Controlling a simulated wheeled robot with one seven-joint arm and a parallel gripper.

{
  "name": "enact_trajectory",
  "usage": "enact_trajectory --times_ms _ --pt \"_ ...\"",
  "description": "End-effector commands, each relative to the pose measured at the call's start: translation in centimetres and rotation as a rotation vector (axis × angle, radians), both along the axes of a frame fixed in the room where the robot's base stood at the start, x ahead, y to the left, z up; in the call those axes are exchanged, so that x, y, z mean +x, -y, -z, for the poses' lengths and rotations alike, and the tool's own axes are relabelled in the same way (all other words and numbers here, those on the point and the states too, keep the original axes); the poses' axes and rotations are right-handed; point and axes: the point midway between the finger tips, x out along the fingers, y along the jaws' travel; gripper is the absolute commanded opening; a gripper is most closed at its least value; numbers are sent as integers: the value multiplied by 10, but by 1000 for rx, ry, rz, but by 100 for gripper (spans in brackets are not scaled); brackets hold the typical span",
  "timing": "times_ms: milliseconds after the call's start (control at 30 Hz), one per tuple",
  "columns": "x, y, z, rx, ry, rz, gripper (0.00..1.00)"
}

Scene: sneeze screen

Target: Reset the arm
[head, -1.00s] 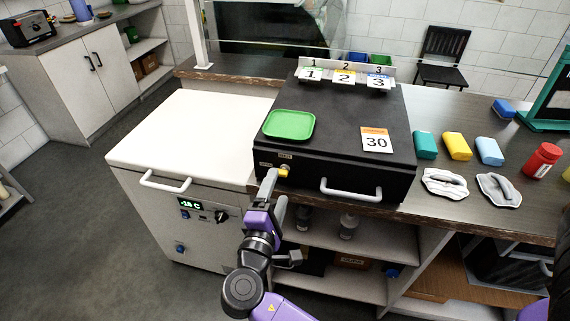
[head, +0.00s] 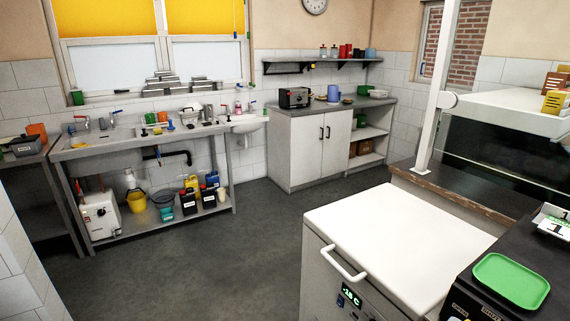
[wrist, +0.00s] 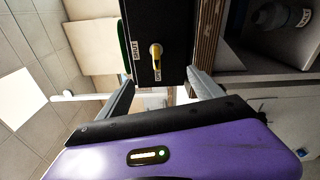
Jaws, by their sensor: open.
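My gripper (wrist: 160,82) is in the wrist view with its two grey fingers apart and nothing between them. Beyond the fingers is the black box's front face (wrist: 172,15). A yellow-tipped knob or key (wrist: 155,52) sticks out of it between two small labels, in line with the gap and apart from the fingers. In the head view the black box (head: 482,296) is cut off at the right edge, with a green tray (head: 512,280) on top. My arm and gripper are out of the head view.
A white chest freezer (head: 400,240) with a handle and display stands left of the black box. A post (head: 437,90) rises from the counter behind. A sink bench (head: 150,148) and a white cabinet (head: 310,150) line the far wall. The grey floor between is clear.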

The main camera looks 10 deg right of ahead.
Motion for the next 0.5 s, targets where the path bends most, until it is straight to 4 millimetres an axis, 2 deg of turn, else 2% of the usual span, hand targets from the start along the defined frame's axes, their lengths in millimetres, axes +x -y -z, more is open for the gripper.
enact_trajectory --times_ms 100,233,367,500 --pt "29 -17 4 116 86 -152 76" --pt "39 -51 27 311 175 -344 76" --pt "25 -95 48 547 277 -522 76" --pt "-10 -140 55 811 405 -665 76"
